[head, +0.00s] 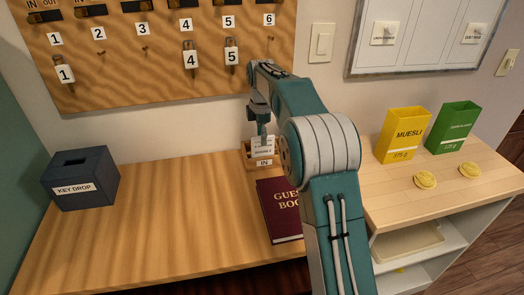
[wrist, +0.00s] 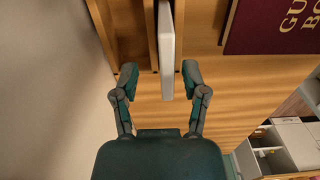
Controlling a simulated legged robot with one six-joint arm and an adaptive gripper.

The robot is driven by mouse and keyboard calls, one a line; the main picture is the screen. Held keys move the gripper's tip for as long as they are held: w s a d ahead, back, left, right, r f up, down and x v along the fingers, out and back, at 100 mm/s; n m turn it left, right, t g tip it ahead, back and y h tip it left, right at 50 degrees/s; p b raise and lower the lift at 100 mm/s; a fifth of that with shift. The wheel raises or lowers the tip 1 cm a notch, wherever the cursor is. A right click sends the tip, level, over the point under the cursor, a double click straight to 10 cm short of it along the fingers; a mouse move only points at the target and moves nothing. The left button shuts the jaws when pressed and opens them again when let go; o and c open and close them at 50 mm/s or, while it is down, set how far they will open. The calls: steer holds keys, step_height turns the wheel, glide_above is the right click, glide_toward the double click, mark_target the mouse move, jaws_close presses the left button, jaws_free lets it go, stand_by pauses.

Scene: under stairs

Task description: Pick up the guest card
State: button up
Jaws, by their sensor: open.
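The guest card (head: 262,148) is a white card with small printed lines, standing in a small wooden holder (head: 264,162) labelled IN at the back of the desk. In the wrist view the card (wrist: 166,50) shows nearly edge-on as a white strip. My gripper (head: 262,132) points down just above the card in the head view. In the wrist view my gripper (wrist: 159,80) is open, one finger on each side of the card's near end. The fingers look apart from the card. My arm hides part of the desk to the right of the holder.
A dark red guest book (head: 281,212) lies in front of the holder. A KEY DROP box (head: 80,180) stands at the left. A key board (head: 150,45) hangs above. Muesli (head: 402,137) and green (head: 452,128) boxes and two yellow discs (head: 425,180) are at the right. The desk's middle left is clear.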

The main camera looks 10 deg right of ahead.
mark_target(263, 149)
steer(key=f, duration=0.5)
steer(key=shift+s+d, duration=0.15)
steer(key=shift+s, duration=0.1)
jaws_close()
